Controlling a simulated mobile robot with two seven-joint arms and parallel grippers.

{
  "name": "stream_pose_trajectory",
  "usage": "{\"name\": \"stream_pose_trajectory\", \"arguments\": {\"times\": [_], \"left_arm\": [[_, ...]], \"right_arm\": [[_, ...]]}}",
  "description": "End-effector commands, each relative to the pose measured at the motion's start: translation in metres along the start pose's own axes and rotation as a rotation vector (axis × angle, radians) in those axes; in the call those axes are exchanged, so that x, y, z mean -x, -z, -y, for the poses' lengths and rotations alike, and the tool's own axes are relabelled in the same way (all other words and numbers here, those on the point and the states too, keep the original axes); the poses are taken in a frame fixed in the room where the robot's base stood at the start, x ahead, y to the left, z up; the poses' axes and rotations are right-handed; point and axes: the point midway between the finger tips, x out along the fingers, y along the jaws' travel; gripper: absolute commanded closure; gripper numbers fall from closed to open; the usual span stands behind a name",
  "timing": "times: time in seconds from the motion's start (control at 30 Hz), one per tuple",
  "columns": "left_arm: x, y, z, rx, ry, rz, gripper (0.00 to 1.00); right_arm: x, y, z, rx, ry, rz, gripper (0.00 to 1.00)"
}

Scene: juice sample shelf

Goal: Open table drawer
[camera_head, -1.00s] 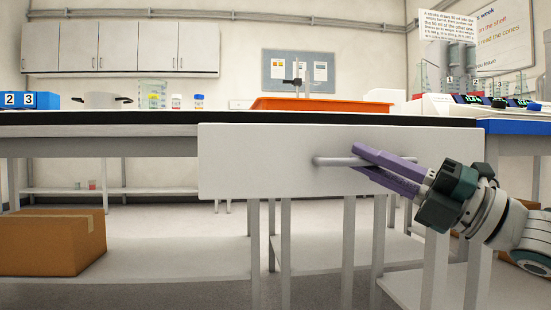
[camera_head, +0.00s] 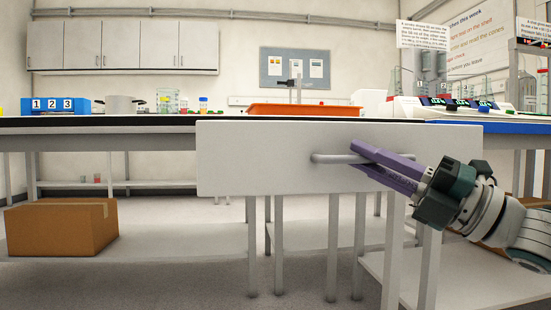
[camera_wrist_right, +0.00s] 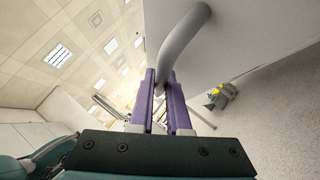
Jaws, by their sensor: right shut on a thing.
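The drawer front (camera_head: 255,165) is a wide white panel below the table's edge (camera_head: 100,127). It appears to stand forward of the table, but the drawer's inside is hidden from this low view. Its grey bar handle (camera_head: 330,158) runs level across the panel. My right gripper (camera_head: 368,160), with purple fingers, is shut on the right part of the handle. In the right wrist view, the curved handle (camera_wrist_right: 183,40) passes between the two fingers (camera_wrist_right: 160,85), with the white panel (camera_wrist_right: 245,30) beside it. My left gripper is not in view.
A cardboard box (camera_head: 60,230) stands on the low shelf at the left. On the table are an orange tray (camera_head: 305,109), a blue numbered box (camera_head: 55,105) and a pot (camera_head: 120,104). Table legs and another low shelf (camera_head: 450,285) are under the right side.

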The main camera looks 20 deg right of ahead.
Motion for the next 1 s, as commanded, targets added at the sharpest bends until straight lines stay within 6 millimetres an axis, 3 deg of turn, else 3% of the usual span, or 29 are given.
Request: {"name": "stream_pose_trajectory", "arguments": {"times": [0.3,0.33,0.4,0.7,0.87,1.0], "left_arm": [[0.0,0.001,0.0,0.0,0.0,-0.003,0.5],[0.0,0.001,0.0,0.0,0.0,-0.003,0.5],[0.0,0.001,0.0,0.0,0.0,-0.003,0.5],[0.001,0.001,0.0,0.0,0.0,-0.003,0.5],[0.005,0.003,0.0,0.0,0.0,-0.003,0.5],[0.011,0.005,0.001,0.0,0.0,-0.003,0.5]], "right_arm": [[0.0,0.0,0.001,0.0,0.003,0.0,1.0],[0.0,0.0,0.001,0.0,0.003,0.0,0.82],[0.0,0.0,0.001,0.0,0.003,0.0,0.74],[0.002,0.0,0.001,0.0,0.003,0.0,0.73],[0.021,0.0,0.001,-0.001,0.007,0.001,0.73],[0.05,0.0,0.001,-0.002,0.009,0.001,0.73]]}}
